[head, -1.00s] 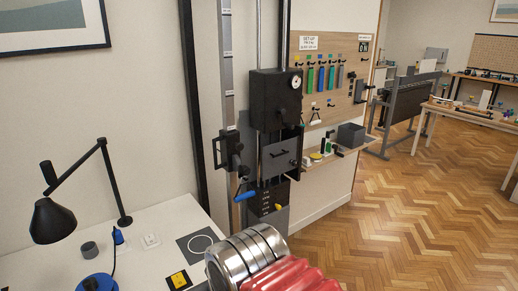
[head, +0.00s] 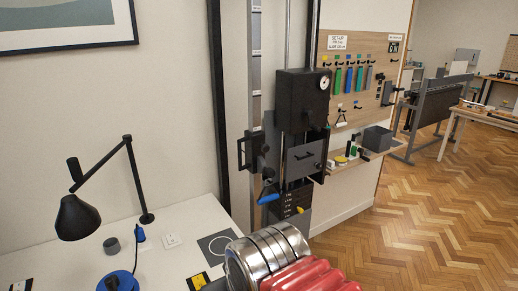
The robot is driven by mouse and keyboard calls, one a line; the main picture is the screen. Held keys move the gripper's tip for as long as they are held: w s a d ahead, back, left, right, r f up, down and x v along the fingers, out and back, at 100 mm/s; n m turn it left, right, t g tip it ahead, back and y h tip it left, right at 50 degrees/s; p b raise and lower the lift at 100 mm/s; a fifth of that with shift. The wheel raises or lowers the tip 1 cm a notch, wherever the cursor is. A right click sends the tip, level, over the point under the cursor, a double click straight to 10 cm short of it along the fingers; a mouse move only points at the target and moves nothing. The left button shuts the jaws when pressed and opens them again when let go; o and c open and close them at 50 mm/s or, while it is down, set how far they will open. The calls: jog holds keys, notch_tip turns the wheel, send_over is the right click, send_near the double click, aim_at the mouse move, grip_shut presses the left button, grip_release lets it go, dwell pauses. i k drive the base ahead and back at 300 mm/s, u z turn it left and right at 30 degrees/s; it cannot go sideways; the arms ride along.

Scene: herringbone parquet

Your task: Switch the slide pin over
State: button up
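A tall black and grey machine on a vertical column stands against the wall in the head view. Its black upper block (head: 302,98) carries a round white dial (head: 324,83). Below it is a grey plate (head: 305,158) with a small black handle. A blue-gripped lever (head: 269,197) sticks out at the lower left of the machine. A small yellow-tipped part (head: 300,210) sits at the right of a black panel (head: 290,199) with white markings. I cannot tell for certain which part is the slide pin. My gripper is not in view; my chrome and red arm part fills the bottom middle.
A tool board (head: 352,107) hangs right of the machine above a small shelf. Parquet floor (head: 440,215) is open at the right.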

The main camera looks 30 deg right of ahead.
aim_at(264, 148)
jog(key=i, duration=0.9)
jog(key=z, duration=0.05)
